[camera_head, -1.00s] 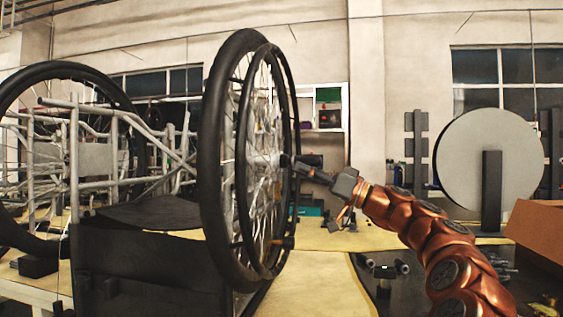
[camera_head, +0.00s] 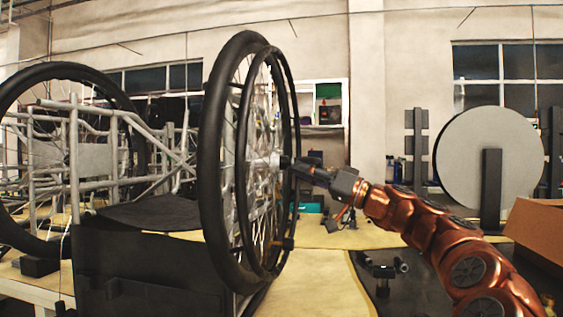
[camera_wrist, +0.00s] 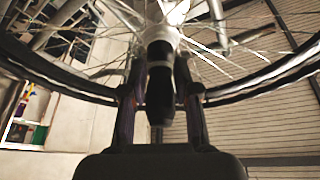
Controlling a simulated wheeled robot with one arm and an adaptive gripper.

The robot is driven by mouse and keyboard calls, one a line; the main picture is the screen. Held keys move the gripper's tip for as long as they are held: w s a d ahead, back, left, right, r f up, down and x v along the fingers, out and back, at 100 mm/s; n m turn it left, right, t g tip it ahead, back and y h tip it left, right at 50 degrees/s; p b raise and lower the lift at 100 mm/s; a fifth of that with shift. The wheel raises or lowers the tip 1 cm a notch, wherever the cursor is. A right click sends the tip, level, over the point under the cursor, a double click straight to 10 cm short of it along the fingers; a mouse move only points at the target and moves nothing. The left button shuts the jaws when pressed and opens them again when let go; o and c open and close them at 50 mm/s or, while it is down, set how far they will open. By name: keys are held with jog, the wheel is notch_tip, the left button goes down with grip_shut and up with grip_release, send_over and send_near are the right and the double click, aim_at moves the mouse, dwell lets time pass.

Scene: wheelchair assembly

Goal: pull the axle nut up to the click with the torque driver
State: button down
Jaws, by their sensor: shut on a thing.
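The large wheel (camera_head: 209,150) with a black tyre and silver spokes stands upright on the wheelchair frame (camera_head: 75,160). My gripper (camera_head: 297,165) is at the right side of the wheel, level with its hub (camera_head: 262,160). It is shut on a dark tool, the torque driver, whose body (camera_wrist: 160,85) lies between the two fingers in the wrist view. The driver's far end points at the hub and appears to meet it at a pale collar (camera_wrist: 161,35). The axle nut is hidden behind the driver's end, and I cannot tell whether the driver is seated on it.
A second wheel (camera_head: 60,72) stands at the far left. A black box-like stand (camera_head: 150,270) is below the frame. Small dark parts (camera_head: 383,270) lie on the right table, beside a cardboard box (camera_head: 540,228). A pale disc (camera_head: 465,150) stands behind.

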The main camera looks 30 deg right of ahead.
jog(key=shift+s+a+r+m+h+p, duration=0.1)
jog(key=shift+m+h+p, duration=0.5)
jog(key=shift+m+p, duration=0.4)
jog(key=shift+s+r+m+h+p, duration=0.15)
jog(key=shift+m+h+p, duration=0.25)
jog(key=shift+m+p, duration=0.65)
